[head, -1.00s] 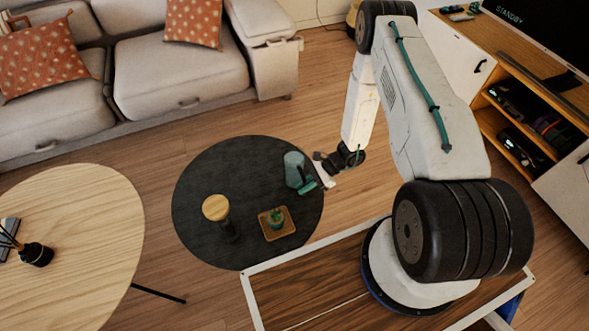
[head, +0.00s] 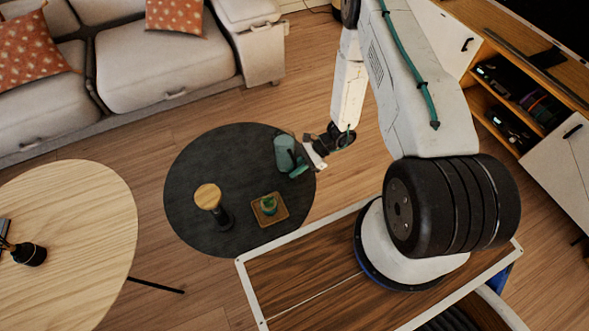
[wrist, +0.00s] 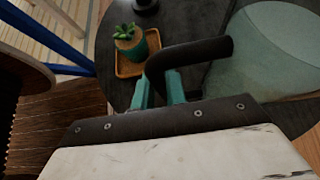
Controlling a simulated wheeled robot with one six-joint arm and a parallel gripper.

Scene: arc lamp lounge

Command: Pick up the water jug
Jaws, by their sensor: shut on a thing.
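The water jug (head: 284,152) is a teal, see-through cylinder at the right back part of the round dark table (head: 190,170). In the wrist view the jug (wrist: 275,45) fills the upper right, and its dark curved handle (wrist: 195,55) reaches left. My gripper (head: 299,171) is at the jug's right side in the head view. In the wrist view its teal fingers (wrist: 160,88) are shut on the handle, which partly hides them. I cannot tell whether the jug's base touches the table.
A small potted succulent (head: 268,204) stands on a square wooden tray (head: 283,213) near the jug. A dark object with a round wooden top (head: 208,196) stands left of it. A pale wooden table (head: 80,225) is at left, a sofa (head: 165,75) behind.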

